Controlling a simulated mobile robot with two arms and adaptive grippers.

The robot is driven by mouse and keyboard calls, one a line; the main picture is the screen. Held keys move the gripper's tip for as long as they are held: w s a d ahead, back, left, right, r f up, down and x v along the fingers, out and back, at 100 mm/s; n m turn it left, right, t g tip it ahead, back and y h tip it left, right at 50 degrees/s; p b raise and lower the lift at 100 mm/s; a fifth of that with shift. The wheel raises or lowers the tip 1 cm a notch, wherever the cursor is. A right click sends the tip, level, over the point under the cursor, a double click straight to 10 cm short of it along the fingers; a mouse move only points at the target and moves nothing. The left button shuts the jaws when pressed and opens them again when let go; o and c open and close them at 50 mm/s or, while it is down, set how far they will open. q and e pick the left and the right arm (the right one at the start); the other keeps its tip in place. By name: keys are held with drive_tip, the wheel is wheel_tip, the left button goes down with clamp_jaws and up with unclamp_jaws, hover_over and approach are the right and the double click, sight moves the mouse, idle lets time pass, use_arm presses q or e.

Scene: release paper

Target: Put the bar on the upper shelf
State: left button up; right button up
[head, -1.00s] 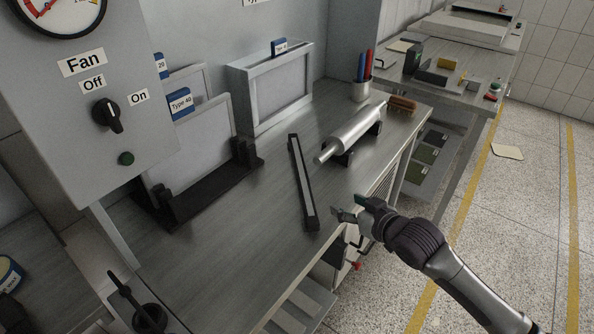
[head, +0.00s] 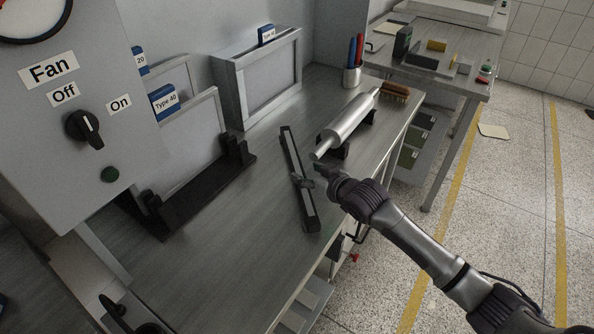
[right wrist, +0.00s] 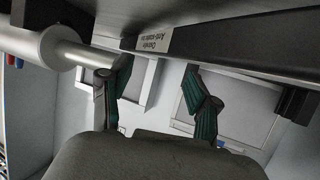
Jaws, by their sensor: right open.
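The bar (head: 290,160) is long and dark with a pale strip along its top, lying on the grey workbench (head: 240,205). My right gripper (head: 313,176) is open at the middle of the bar, its fingertips overlapping it in the head view. In the right wrist view, the bar (right wrist: 235,66) crosses above the two spread green-padded fingers (right wrist: 162,95), and a white label shows on it. Nothing is held between them. Whether they touch the bar I cannot tell. My left gripper is out of view. I cannot make out an upper shelf.
A metal roller (head: 347,125) on black supports lies just right of the bar, close to my right gripper. A black holder (head: 205,190) stands to the left. A pen cup (head: 352,76) and brush (head: 395,90) are behind. Bare bench lies in front of the holder.

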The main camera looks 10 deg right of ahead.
sight(296, 169)
drive_tip(key=x, duration=0.3)
drive_tip(key=shift+w+a+f, duration=0.15)
drive_tip(key=shift+w+f, duration=0.15)
drive_tip(key=shift+w+a+f, duration=0.2)
drive_tip(key=shift+w, duration=0.2)
drive_tip(key=shift+s, duration=0.1)
drive_tip(key=shift+c, duration=1)
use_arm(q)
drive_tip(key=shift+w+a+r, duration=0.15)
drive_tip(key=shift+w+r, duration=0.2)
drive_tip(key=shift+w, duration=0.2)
use_arm(e)
drive_tip(key=shift+s, duration=0.1)
clamp_jaws()
